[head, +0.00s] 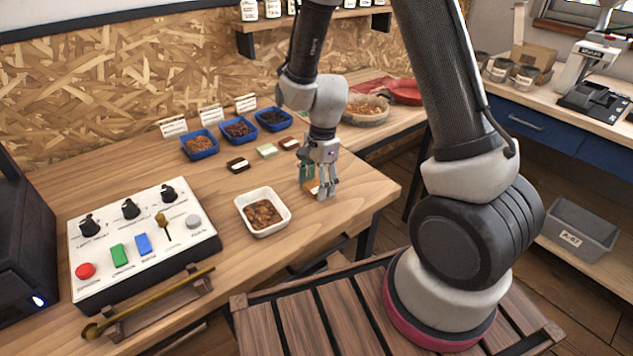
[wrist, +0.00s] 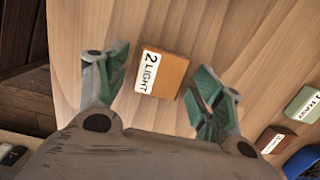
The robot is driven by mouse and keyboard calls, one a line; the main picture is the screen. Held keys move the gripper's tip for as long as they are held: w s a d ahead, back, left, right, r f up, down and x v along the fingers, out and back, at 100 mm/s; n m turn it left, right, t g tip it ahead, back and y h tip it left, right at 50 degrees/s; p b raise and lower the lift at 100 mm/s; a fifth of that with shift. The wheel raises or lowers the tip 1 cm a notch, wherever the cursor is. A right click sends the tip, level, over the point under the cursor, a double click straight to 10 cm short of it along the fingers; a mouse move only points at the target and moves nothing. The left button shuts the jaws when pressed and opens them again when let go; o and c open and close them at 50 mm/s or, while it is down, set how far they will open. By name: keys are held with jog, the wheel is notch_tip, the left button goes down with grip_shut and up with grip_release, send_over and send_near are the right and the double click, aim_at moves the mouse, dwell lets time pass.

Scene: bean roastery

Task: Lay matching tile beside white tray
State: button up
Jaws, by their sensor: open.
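The white tray (head: 242,205) holds brown beans and stands near the table's front edge. My gripper (head: 320,190) is open, pointing down just right of the tray. An orange-brown tile (head: 309,186) lies on the wood beneath it, partly hidden by the fingers. In the wrist view this tile (wrist: 172,76), labelled "2 LIGHT", shows between the two open fingers (wrist: 163,82), apart from both. Three more tiles lie behind: a dark one (head: 238,165), a pale green one (head: 266,151) and a brown one (head: 289,144). The wrist view shows the green (wrist: 302,104) and brown (wrist: 272,138) ones.
Blue trays (head: 200,153) of beans with label cards stand at the back. A control box (head: 140,240) with knobs and buttons is at left, with a brass scoop (head: 150,300) in front. Wood right of my gripper is clear.

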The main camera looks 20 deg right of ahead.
notch_tip(320, 180, up, 12)
jog(key=d+r, duration=0.1)
jog(key=d, duration=0.1)
jog(key=s+d+r+n+t, duration=0.2)
jog(key=s+d+r+n, duration=0.4)
jog(key=s+r+n, duration=0.1)
jog(key=s+d+r+n+t+h, duration=0.1)
jog(key=s+d+r+n+t, duration=0.1)
jog(key=s+d+r+n, duration=0.4)
jog(key=s+r+n, duration=0.1)
jog(key=s+r, duration=0.2)
jog(key=s, duration=0.3)
jog(key=shift+d+t, duration=0.3)
jog(key=shift+d, duration=0.05)
